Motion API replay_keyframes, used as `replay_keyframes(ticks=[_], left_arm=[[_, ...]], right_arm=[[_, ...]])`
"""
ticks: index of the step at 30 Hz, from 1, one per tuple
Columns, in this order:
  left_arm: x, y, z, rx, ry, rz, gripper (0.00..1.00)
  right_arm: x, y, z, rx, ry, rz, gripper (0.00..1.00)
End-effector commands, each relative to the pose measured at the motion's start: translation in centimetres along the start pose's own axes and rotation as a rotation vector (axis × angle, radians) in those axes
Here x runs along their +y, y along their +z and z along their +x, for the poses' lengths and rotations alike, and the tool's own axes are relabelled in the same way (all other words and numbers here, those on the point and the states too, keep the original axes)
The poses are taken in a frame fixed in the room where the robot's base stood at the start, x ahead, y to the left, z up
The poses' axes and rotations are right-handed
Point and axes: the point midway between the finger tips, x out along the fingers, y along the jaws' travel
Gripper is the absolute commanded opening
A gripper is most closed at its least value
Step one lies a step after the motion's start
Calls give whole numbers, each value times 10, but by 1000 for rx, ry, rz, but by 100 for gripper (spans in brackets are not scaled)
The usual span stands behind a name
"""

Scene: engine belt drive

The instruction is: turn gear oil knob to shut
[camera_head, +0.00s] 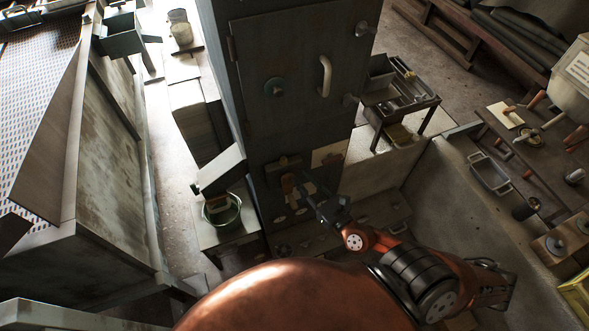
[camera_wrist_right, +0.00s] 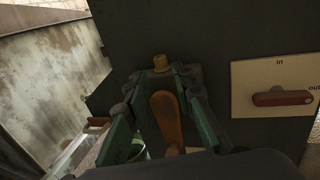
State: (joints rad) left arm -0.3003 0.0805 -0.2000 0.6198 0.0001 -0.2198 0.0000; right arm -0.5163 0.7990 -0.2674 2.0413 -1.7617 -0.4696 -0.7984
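An orange-brown lever knob (camera_wrist_right: 167,118) stands on the front of the dark cabinet (camera_wrist_right: 215,40), below a brass fitting (camera_wrist_right: 161,63). No label saying gear oil is readable beside it. In the head view the orange knob (camera_head: 288,184) is small, low on the cabinet. My right gripper (camera_head: 303,186) is right at it. In the right wrist view the green fingers of my right gripper (camera_wrist_right: 163,84) are spread on either side of the knob, with gaps showing; I see no clear contact. The knob's lower end is partly hidden by the gripper. My left gripper is out of view.
A cream plate (camera_wrist_right: 275,85) marked "in" and "out" carries a red lever (camera_wrist_right: 281,97), right of the gripper. A green bucket (camera_head: 221,210) stands left of the cabinet. A cabinet handle (camera_head: 325,76) sticks out above. A tool bench (camera_head: 530,160) is at the right.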

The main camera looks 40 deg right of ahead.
Motion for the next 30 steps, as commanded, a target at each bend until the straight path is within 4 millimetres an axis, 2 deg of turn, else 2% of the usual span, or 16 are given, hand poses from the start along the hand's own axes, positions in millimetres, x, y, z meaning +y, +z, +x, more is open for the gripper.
replay_keyframes(ticks=[3, 7, 25, 28, 29, 30], left_arm=[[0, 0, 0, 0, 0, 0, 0], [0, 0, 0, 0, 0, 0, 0], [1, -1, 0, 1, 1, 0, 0], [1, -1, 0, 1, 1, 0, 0], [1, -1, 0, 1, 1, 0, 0], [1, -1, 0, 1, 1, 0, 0]], right_arm=[[0, -1, -18, 3, 1, -2, 24], [0, 0, -29, 1, 0, 0, 24], [-2, -2, -31, 4, -6, 7, 24], [-20, -24, -27, 45, -52, 69, 24], [-29, -37, -26, 67, -78, 104, 24], [-46, -59, -24, 104, -126, 168, 24]])
